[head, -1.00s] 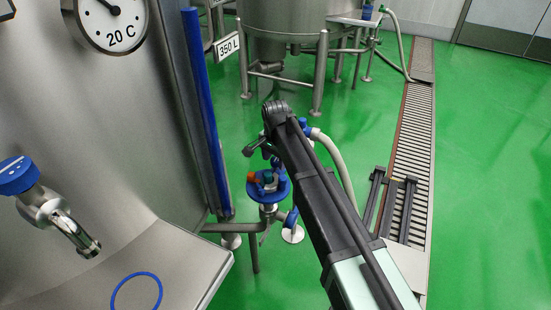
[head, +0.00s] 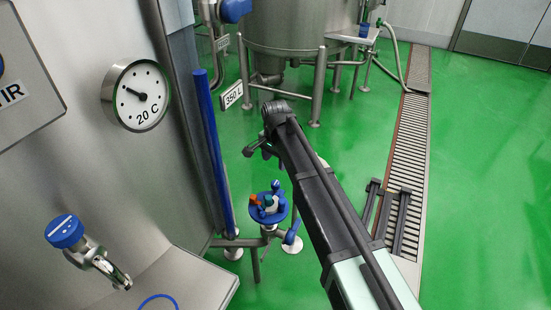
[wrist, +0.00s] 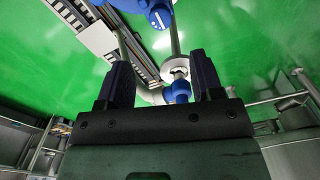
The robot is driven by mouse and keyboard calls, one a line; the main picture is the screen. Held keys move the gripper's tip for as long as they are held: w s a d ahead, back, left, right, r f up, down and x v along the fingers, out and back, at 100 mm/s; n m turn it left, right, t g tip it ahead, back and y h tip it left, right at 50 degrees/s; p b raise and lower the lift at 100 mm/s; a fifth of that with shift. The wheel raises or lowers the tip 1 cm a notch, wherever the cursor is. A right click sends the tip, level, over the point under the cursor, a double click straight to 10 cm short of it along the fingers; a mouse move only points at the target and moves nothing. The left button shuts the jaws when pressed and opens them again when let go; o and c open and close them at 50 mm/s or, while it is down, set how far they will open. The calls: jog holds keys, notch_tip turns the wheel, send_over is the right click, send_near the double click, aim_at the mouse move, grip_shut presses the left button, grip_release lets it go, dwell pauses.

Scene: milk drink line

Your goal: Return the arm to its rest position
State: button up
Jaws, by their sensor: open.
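My arm (head: 310,185) reaches up from the bottom right of the head view and bends at a dark joint near the middle. My gripper (wrist: 163,78) shows in the wrist view with its two dark fingers apart. Nothing is between them. In the head view its small dark end (head: 256,148) hangs left of the bend, mostly hidden by the arm, above and behind the blue round tray (head: 270,217). It appears clear of everything around it.
At left are a steel wall with a round gauge (head: 137,97) and a blue-handled tap (head: 64,231). A blue upright bar (head: 214,150) stands left of the arm. A steel tank (head: 300,25) stands behind. Open green floor (head: 480,150) lies right of the drain grate (head: 414,130).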

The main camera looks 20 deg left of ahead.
jog(key=shift+f, duration=0.1)
jog(key=s+d+n, duration=0.2)
jog(key=s+d, duration=0.4)
jog(key=d, duration=0.7)
jog(key=s+d+n, duration=0.1)
jog(key=s+d, duration=0.5)
jog(key=d, duration=0.6)
jog(key=s+d+n, duration=0.2)
jog(key=s+d, duration=0.4)
jog(key=d, duration=0.7)
notch_tip(320, 180, up, 15)
jog(key=d+p, duration=0.1)
jog(key=p, duration=1.4)
jog(key=shift+w+d, duration=0.15)
jog(key=shift+w, duration=0.05)
